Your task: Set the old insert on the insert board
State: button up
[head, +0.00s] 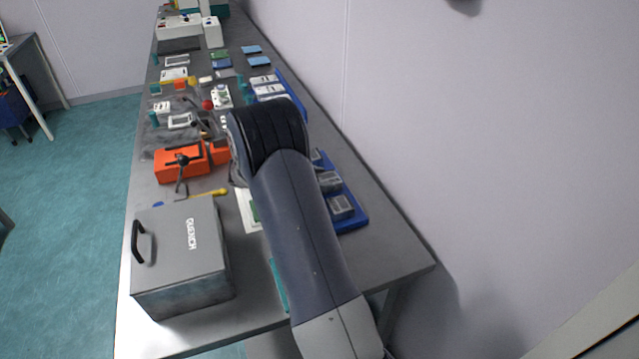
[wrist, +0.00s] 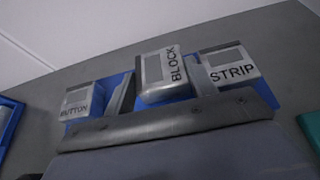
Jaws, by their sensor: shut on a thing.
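The blue insert board (wrist: 264,92) lies across the wrist view; its near side is hidden by my gripper's body. The grey insert marked BUTTON (wrist: 82,101) sits at its left and the one marked STRIP (wrist: 230,70) at its right. My gripper (wrist: 162,82) is shut on the grey insert marked BLOCK (wrist: 155,68), between these two. I cannot tell whether the BLOCK insert touches the board. In the head view the board (head: 358,219) shows right of my arm with grey inserts on it; my arm hides the gripper.
A grey QUENCH box (head: 185,250) stands at the bench's near left. Orange blocks (head: 180,165) and a yellow-handled tool (head: 208,194) lie behind it. The wall runs along the bench's right side. The bench's near right corner (head: 395,265) is clear.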

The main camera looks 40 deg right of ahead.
jog(key=shift+f, duration=1)
jog(key=o, duration=0.9)
jog(key=shift+f, duration=0.15)
jog(key=shift+r, duration=0.25)
jog(key=b+v, duration=0.1)
jog(key=v, duration=0.9)
jog(key=shift+w+a+b, duration=0.15)
jog(key=shift+a+b, duration=0.2)
jog(key=shift+a, duration=0.05)
jog(key=shift+w+a+r, duration=0.1)
jog(key=shift+a+r, duration=0.15)
jog(key=shift+a, duration=0.3)
